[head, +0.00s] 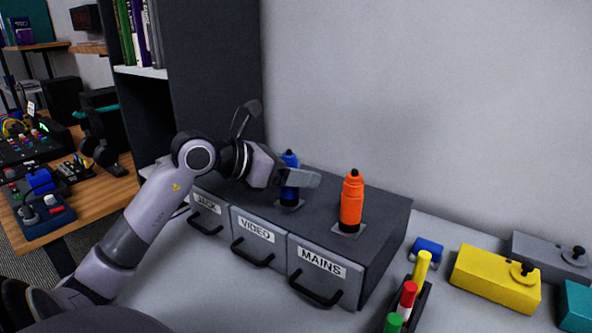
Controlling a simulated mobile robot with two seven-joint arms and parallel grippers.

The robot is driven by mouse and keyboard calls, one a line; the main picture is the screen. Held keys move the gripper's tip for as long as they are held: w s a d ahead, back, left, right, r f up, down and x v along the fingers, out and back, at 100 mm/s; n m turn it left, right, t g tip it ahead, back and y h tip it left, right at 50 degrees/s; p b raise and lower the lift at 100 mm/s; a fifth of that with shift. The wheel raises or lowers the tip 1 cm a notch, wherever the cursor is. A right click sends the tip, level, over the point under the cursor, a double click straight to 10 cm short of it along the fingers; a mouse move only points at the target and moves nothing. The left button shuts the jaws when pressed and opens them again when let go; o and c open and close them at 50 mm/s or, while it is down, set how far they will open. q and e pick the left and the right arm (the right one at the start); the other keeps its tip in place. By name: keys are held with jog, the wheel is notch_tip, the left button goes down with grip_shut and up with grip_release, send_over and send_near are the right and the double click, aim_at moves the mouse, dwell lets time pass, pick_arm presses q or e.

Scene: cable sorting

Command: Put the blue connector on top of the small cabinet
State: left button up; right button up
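The blue connector (289,193) stands upright on the top of the small cabinet (375,245), on a square pad at the left part of the top. My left gripper (298,178) is at the connector. An orange connector (351,204) stands upright on another pad to the right. The drawers labelled JACK, VIDEO and MAINS look shut. My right gripper is not in view.
Right of the cabinet are a small blue block (427,250), a dark holder with red, yellow and green pieces (422,268), a yellow box (494,278) and a grey box (545,255). A dark shelf (215,70) rises behind my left arm. A wooden desk (100,200) is far left.

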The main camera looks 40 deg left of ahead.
pick_arm(q)
jog(key=shift+r, duration=0.1)
jog(key=b+v, duration=0.1)
jog(key=v, duration=1.1)
jog(key=shift+b, duration=0.3)
dwell(0.4)
